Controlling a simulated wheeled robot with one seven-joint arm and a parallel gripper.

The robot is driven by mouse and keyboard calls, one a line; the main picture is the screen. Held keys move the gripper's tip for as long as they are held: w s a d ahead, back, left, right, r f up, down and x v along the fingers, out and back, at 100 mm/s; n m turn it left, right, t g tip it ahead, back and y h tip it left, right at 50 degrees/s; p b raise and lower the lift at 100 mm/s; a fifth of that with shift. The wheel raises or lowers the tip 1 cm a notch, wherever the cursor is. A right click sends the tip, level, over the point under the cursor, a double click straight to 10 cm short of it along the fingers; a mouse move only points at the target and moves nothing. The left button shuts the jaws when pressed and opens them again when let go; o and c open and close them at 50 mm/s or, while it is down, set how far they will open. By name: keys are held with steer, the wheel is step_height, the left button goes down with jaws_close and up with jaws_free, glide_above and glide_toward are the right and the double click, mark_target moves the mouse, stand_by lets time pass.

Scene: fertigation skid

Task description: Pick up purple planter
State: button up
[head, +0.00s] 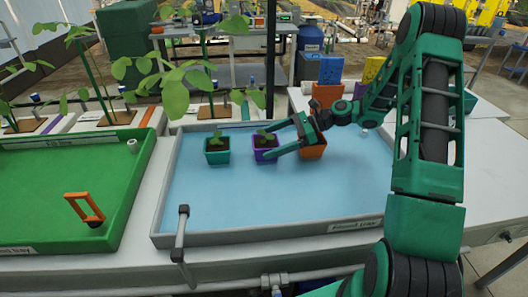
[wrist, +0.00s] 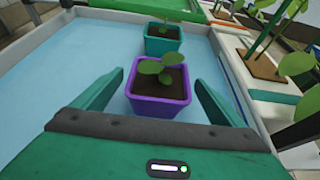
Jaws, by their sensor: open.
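The purple planter (head: 264,155) stands upright in the blue-floored tray, holding dark soil and a small green seedling. In the wrist view the purple planter (wrist: 160,106) sits ahead of and between the fingers. My gripper (head: 274,143) is open and reaches in from the right. In the wrist view my gripper (wrist: 158,92) has one finger on each side of the planter, with a visible gap on the left side. Contact on the right side is hard to judge. Nothing is held.
A teal planter (head: 217,155) stands just left of the purple one and shows behind it in the wrist view (wrist: 163,44). An orange planter (head: 313,150) is to the right, partly behind my gripper. The tray's grey rim (head: 270,232) surrounds them. A green tray (head: 60,190) lies left.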

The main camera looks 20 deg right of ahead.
steer(key=c, duration=1.3)
steer(key=shift+r, duration=0.15)
